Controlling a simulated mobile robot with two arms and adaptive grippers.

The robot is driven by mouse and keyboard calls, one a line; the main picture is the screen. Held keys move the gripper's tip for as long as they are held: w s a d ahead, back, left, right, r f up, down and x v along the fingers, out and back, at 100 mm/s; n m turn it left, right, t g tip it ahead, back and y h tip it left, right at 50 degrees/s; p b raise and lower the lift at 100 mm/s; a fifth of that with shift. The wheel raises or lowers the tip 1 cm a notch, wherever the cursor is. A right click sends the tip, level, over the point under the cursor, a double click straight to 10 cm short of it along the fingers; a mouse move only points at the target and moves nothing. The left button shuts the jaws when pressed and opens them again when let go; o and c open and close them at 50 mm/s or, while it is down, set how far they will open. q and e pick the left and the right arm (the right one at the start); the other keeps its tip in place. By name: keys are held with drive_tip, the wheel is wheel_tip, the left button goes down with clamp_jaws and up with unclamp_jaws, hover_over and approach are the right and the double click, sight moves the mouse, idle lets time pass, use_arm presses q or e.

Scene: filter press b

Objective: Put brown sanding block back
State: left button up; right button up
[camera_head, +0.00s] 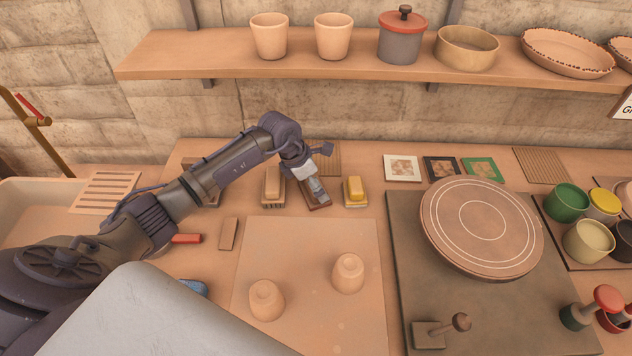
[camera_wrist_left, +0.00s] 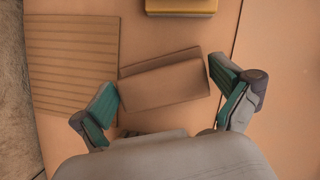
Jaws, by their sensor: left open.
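A brown block-like piece (camera_wrist_left: 165,82), which looks like the brown sanding block, lies between the spread fingers of my left gripper (camera_wrist_left: 172,98) in the left wrist view. The fingers are open, with one on each side of it. In the head view, my left gripper (camera_head: 314,188) points down over a dark reddish-brown base (camera_head: 317,205) in the row at the back of the table. The gripper covers most of that spot, so I cannot tell how the block sits on the base. My right gripper is out of view.
A tan block (camera_head: 272,183) stands just left of the gripper and a yellow block (camera_head: 355,187) just right. A brown strip (camera_head: 228,233) and a red piece (camera_head: 187,238) lie in front. Two clay pieces (camera_head: 348,272) stand on a board (camera_head: 300,235). A shelf (camera_head: 345,65) hangs above.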

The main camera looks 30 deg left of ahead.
use_arm(q)
drive_tip(key=b+v, duration=0.2)
drive_tip(key=v, duration=1)
